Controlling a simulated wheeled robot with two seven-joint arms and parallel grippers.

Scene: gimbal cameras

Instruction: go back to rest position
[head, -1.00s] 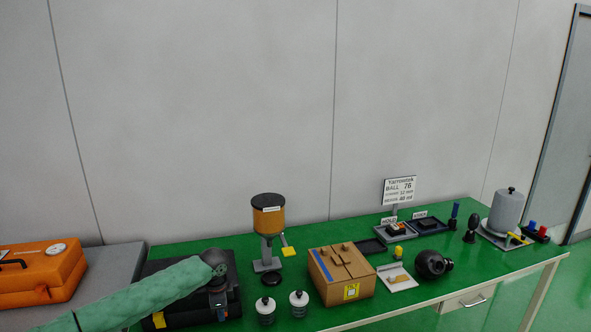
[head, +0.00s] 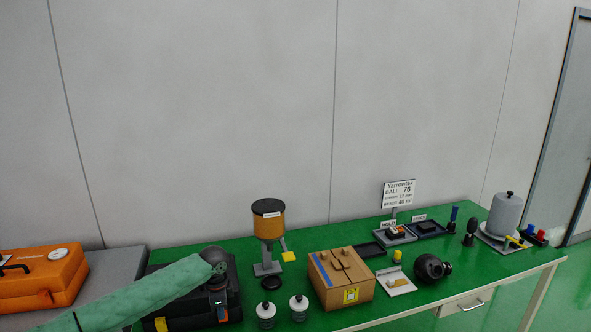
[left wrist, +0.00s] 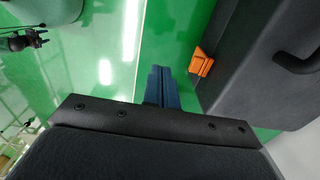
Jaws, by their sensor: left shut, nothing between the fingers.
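My left arm, in a green sleeve, comes in from the lower left of the head view. My left gripper (head: 219,301) hangs at its end in front of the black case (head: 190,312), pointing down. In the left wrist view its blue-grey fingers (left wrist: 161,88) are together with nothing between them, and green surface shows beyond. The black case, with an orange latch (left wrist: 202,62) and a dark handle, lies to the right there.
The green table (head: 330,240) holds a hopper stand (head: 268,225), two bottles (head: 299,307), a cardboard box (head: 341,280), a black round object (head: 430,267) and a grey cylinder (head: 505,214). An orange case (head: 42,278) sits on a grey surface at left. A signboard (head: 398,193) stands behind.

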